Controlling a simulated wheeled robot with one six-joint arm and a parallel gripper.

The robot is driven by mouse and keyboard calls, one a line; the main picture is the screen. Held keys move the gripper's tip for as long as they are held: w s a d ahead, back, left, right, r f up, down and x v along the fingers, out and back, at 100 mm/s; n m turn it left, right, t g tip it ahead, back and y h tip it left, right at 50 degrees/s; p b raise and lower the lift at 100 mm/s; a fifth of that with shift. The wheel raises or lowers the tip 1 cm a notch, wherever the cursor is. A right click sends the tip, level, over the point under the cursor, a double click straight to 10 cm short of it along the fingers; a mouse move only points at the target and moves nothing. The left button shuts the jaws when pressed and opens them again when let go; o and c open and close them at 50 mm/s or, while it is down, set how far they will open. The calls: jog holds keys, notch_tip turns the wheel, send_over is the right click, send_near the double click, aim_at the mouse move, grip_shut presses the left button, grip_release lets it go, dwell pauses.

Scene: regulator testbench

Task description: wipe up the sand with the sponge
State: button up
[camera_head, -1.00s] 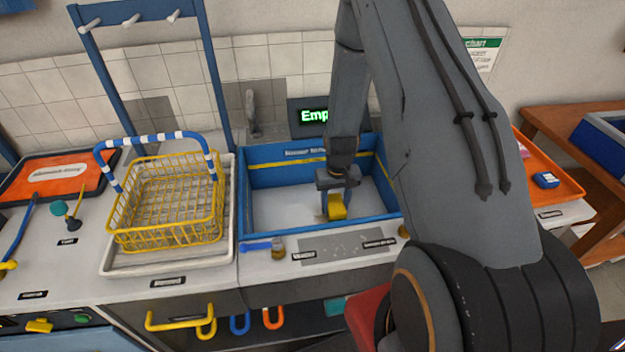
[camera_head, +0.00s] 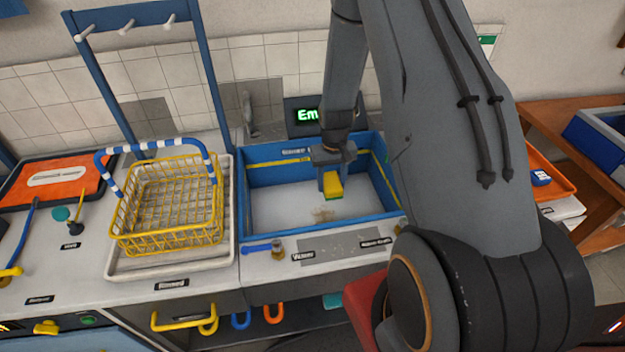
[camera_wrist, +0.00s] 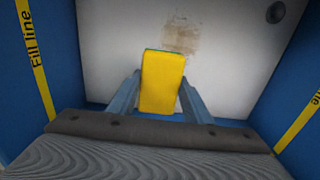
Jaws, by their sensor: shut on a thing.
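My gripper (camera_head: 331,178) is shut on the yellow sponge (camera_head: 333,187), which has a thin green layer on its lower side. It holds the sponge inside the blue-walled basin (camera_head: 268,178), above the pale floor. In the wrist view the sponge (camera_wrist: 163,80) sits between the two fingers. A patch of brown sand (camera_head: 323,213) lies on the basin floor, nearer the front than the sponge.
The basin walls carry a yellow fill line (camera_wrist: 37,60). A dark round drain (camera_wrist: 275,12) shows in the basin floor. A yellow wire basket (camera_head: 165,240) stands in a white tray to the left. A tap (camera_head: 248,110) and a lit display (camera_head: 305,115) are behind.

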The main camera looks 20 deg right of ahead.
jog(key=shift+r, duration=0.65)
jog(key=shift+a+p, duration=0.1)
jog(key=shift+p, duration=0.2)
